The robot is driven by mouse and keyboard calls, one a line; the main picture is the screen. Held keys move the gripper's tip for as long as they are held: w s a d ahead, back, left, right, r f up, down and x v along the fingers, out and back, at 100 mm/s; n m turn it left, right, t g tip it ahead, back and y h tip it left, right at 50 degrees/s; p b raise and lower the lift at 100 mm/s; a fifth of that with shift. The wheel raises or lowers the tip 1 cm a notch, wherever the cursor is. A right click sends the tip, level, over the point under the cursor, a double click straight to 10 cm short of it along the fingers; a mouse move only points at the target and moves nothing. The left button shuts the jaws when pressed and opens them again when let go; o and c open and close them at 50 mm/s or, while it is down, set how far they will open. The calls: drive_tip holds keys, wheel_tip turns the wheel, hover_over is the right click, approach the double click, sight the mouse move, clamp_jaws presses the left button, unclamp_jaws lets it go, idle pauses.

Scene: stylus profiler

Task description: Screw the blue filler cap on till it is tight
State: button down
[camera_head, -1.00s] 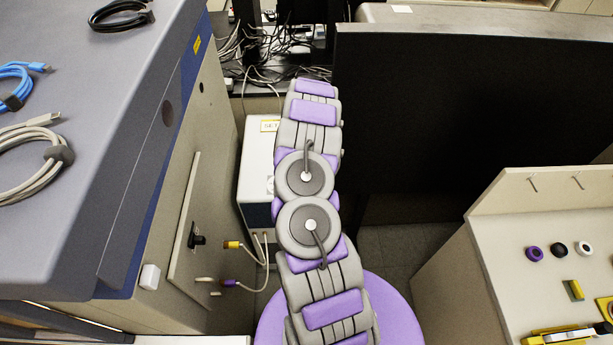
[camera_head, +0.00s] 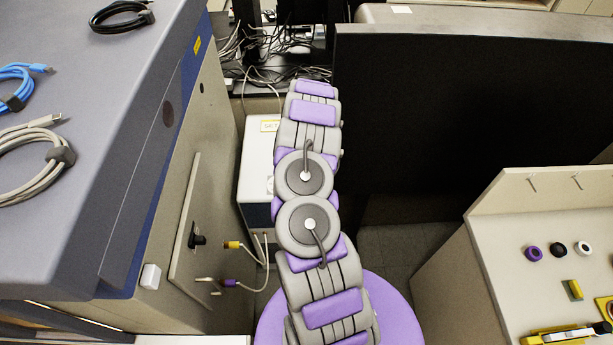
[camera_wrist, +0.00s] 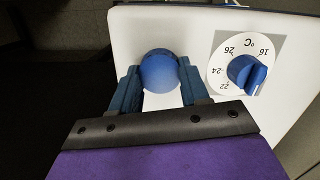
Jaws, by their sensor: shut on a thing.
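The blue filler cap (camera_wrist: 159,70) shows in the wrist view as a round blue knob against the white face of a unit (camera_wrist: 140,25). My gripper (camera_wrist: 159,82) is shut on the cap, with one dark blue finger at its left and one at its right. The cap's underside and any thread are hidden, so I cannot tell how tightly it sits. In the head view the white unit (camera_head: 256,165) stands on the floor behind my arm; the cap and my gripper are hidden there.
A temperature dial (camera_wrist: 245,70) with a blue knob sits right of the cap. A large grey machine (camera_head: 150,150) stands at left, with cables (camera_head: 240,265) near its side. A black panel (camera_head: 450,120) stands right. A bench (camera_head: 540,220) at lower right holds several small caps.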

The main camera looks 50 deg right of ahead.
drive_tip(key=m+p, duration=0.2)
drive_tip(key=shift+s+a+r+m+p, duration=0.1)
drive_tip(key=shift+r+m+p, duration=0.15)
drive_tip(key=shift+m+p, duration=0.15)
drive_tip(key=m+p, duration=0.2)
drive_tip(key=shift+m, duration=0.4)
drive_tip(key=shift+f+m+t+y+p, duration=0.1)
drive_tip(key=shift+m+t+y+p, duration=0.2)
drive_tip(key=shift+m+p, duration=0.8)
drive_tip(key=shift+f+m, duration=0.15)
drive_tip(key=shift+m, duration=0.25)
drive_tip(key=shift+r+m+p, duration=0.2)
drive_tip(key=shift+m+p, duration=0.4)
drive_tip(key=m+p, duration=0.2)
drive_tip(key=m, duration=0.1)
drive_tip(key=shift+r+m+t+p, duration=0.1)
drive_tip(key=shift+m+t+p, duration=0.2)
drive_tip(key=shift+t, duration=0.1)
drive_tip(key=shift+s+m+p, duration=0.1)
drive_tip(key=shift+m+p, duration=0.4)
drive_tip(key=shift+m, duration=0.5)
drive_tip(key=shift+f+m, duration=0.3)
drive_tip(key=shift+m, duration=0.9)
